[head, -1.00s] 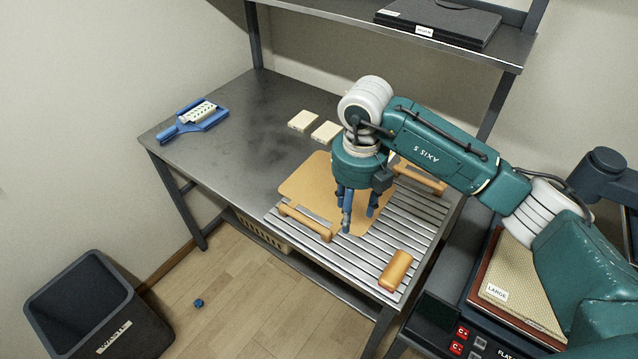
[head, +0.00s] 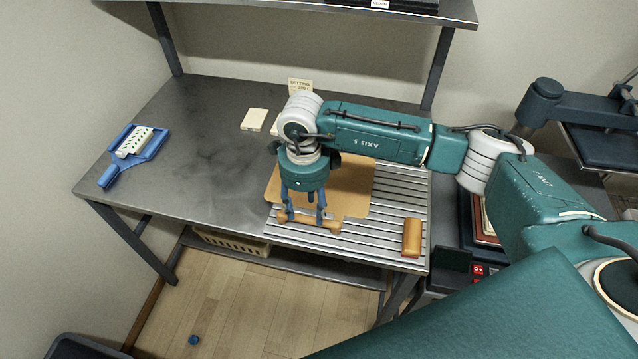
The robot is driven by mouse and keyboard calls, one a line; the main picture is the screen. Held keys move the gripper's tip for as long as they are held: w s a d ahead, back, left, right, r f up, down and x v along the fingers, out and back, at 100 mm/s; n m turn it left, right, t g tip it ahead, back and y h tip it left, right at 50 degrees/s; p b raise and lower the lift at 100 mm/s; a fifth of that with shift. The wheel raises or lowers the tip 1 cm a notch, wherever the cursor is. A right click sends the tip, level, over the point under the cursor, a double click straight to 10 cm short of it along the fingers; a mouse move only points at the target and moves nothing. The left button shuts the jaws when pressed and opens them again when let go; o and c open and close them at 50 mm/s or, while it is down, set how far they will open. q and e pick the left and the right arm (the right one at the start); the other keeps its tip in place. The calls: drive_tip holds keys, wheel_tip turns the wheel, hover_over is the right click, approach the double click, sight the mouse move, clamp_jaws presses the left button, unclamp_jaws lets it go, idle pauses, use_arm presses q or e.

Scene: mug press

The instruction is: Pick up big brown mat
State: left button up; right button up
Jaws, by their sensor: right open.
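The big brown mat (head: 352,190) lies flat on the table, partly over a slatted metal rack (head: 388,228). A light wooden handle bar (head: 327,226) lies along its front edge. My right gripper (head: 304,217) points down over the mat's front left part, its fingers spread at the handle bar. I cannot tell whether the fingers touch the bar. The gripper and arm hide the mat's back middle. My left gripper is not in view.
An orange-brown roller-like block (head: 412,238) lies on the rack's right. A blue tray with a handle (head: 136,150) lies at the table's left. A pale square pad (head: 254,120) is behind the mat. The left half of the table (head: 190,180) is mostly clear. A shelf (head: 300,12) hangs above the back.

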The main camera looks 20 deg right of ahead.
sight(308, 220)
drive_tip(key=shift+f, duration=0.6)
wheel_tip(308, 220, down, 4)
drive_tip(key=p, duration=0.2)
drive_tip(key=shift+s+d+f+p, duration=0.1)
drive_tip(key=shift+f+p, duration=0.15)
drive_tip(key=shift+p, duration=0.1)
drive_tip(key=shift+f, duration=0.25)
clamp_jaws()
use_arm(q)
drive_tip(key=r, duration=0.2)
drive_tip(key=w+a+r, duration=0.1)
use_arm(e)
drive_tip(key=shift+r, duration=0.1)
